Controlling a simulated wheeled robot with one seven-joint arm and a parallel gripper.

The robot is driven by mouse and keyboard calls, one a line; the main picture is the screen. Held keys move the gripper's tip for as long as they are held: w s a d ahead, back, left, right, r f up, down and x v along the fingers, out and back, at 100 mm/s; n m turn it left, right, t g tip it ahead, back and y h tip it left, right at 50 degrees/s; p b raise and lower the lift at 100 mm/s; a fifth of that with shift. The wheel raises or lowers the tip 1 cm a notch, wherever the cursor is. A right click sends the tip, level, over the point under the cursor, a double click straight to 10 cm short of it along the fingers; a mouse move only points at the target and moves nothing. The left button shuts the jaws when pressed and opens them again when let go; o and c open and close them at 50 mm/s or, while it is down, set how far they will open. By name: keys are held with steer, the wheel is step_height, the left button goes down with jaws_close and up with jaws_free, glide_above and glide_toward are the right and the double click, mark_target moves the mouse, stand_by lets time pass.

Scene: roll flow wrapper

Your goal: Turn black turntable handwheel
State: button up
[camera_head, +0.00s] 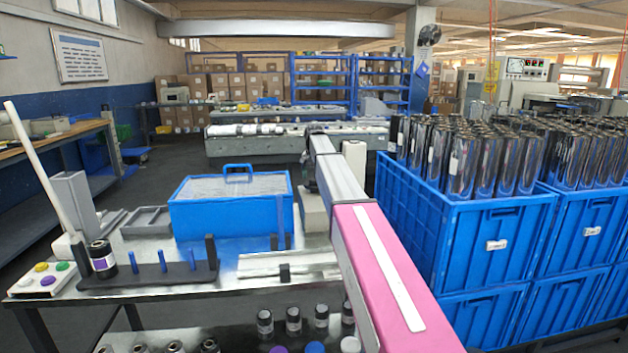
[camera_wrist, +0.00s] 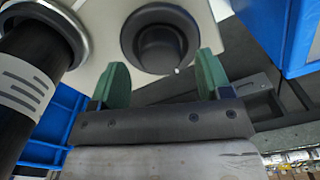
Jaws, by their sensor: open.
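In the head view my pink and grey arm reaches forward over the bench, and the handwheel and fingertips cannot be made out there.
A black cylinder with a white label (camera_wrist: 22,85) stands close at left in the wrist view. A blue lidded box (camera_head: 235,215) sits on the bench left of my arm. Blue crates (camera_head: 455,245) of shiny cylinders stand at right. A black rack with blue pegs (camera_head: 150,278) lies at front left.

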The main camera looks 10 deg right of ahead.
steer(key=shift+f, duration=0.95)
steer(key=c, duration=0.9)
steer(key=shift+n, duration=0.3)
steer(key=n, duration=0.4)
steer(key=shift+n, duration=0.3)
steer(key=n, duration=0.5)
steer(key=shift+n, duration=0.4)
